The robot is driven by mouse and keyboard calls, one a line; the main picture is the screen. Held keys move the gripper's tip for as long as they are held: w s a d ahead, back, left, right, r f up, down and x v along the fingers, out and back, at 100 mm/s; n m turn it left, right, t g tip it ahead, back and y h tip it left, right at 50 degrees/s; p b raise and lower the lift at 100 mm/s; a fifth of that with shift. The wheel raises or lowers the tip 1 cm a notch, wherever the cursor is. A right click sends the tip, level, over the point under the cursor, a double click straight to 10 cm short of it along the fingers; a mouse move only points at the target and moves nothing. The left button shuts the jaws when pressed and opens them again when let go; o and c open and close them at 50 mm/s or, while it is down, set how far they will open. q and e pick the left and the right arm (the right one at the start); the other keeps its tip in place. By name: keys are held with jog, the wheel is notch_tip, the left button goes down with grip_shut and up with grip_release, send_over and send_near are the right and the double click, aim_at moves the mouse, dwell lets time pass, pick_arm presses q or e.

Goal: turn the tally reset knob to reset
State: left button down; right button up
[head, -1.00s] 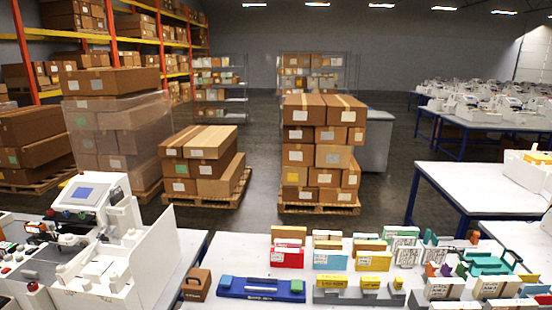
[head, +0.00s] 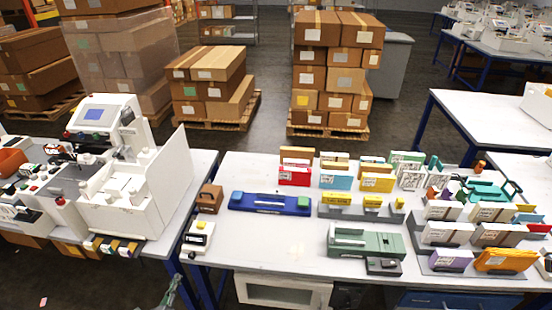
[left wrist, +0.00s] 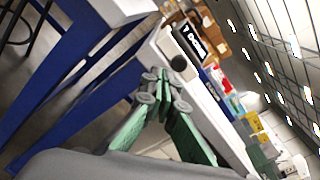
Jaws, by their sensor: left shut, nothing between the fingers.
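A small white box (head: 198,238) with a dark and yellow top stands at the front left corner of the right table in the head view. In the left wrist view its black label panel (left wrist: 191,42) with white marks shows, with a dark round knob (left wrist: 179,63) at its near end. I cannot read the knob's setting. My left gripper (head: 172,290) is low at the bottom edge of the head view, in front of the tables. In the left wrist view its green fingers (left wrist: 160,76) are shut, empty and apart from the knob. My right gripper is out of view.
A white plotter machine (head: 105,180) stands on the left table. Behind the small box are a brown case (head: 207,199) and a blue tray (head: 270,204). Several coloured card holders fill the right table (head: 265,255). Blue table legs (left wrist: 80,65) stand near my left gripper.

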aim_at(183, 259)
pick_arm(q)
jog(key=shift+m+t, duration=0.3)
jog(key=shift+m, duration=0.4)
jog(key=w+r, duration=0.1)
jog(key=w, duration=0.1)
jog(key=w+r+b, duration=0.1)
jog(key=w, duration=0.1)
jog(key=w+r, duration=0.1)
jog(key=w, duration=0.2)
jog(key=shift+d+b, duration=0.4)
jog(key=shift+w+r, duration=0.15)
jog(key=shift+r, duration=0.05)
jog(key=shift+w+h, duration=0.15)
jog(key=shift+h, duration=0.15)
jog(key=shift+w+f, duration=0.1)
jog(key=shift+f, duration=0.05)
